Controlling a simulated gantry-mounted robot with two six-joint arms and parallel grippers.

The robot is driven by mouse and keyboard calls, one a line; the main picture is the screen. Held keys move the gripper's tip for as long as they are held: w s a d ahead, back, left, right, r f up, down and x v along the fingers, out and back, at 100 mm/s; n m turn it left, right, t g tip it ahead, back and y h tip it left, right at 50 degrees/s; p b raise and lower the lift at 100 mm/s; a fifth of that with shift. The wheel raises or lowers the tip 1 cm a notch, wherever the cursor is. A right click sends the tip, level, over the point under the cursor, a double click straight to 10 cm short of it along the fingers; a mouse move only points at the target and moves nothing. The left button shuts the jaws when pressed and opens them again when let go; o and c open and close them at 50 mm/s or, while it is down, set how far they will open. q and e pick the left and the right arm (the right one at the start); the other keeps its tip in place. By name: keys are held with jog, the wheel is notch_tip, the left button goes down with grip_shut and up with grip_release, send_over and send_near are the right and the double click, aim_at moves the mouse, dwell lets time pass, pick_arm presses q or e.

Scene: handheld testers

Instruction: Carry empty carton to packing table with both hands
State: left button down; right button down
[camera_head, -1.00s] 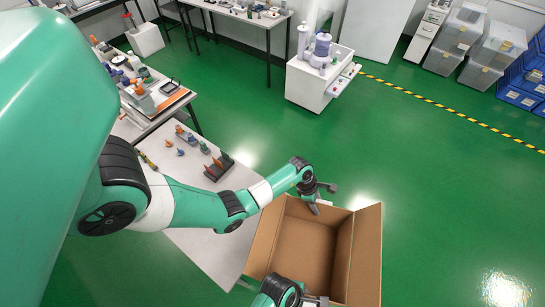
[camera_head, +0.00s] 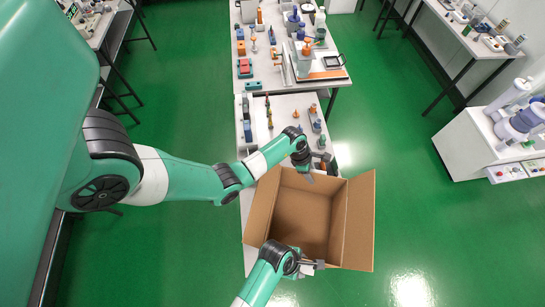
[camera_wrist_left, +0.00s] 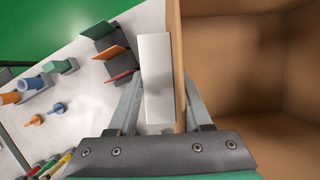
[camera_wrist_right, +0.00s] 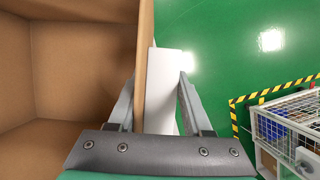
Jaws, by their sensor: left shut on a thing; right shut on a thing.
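The empty brown carton (camera_head: 300,215) is open at the top, with flaps folded outward at its left and right sides in the head view. My left gripper (camera_head: 310,168) is shut on the carton's upper wall, which also shows edge-on in the left wrist view (camera_wrist_left: 179,70). My right gripper (camera_head: 312,265) is shut on the opposite, lower wall, seen in the right wrist view (camera_wrist_right: 145,60). The carton looks level between both arms. A white table (camera_head: 283,104) with small tools and holders lies just beyond the carton and partly under its left side. I cannot tell which table is the packing table.
Another bench (camera_head: 310,78) with tools adjoins the white table. A white cabinet (camera_head: 465,148) with bottles stands at the right, near a long table (camera_head: 445,20). Green floor (camera_head: 440,235) is clear to the right. A wire cage (camera_wrist_right: 290,125) behind striped tape shows in the right wrist view.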

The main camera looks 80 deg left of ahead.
pick_arm(q)
jog(key=shift+s+a, duration=0.2)
jog(key=shift+s, duration=0.05)
pick_arm(e)
jog(key=shift+a, duration=0.25)
pick_arm(q)
jog(key=shift+w, duration=0.1)
pick_arm(e)
jog(key=shift+d, duration=0.1)
pick_arm(q)
jog(key=shift+d, duration=0.1)
pick_arm(e)
jog(key=shift+w, duration=0.1)
pick_arm(q)
jog(key=shift+f, duration=0.1)
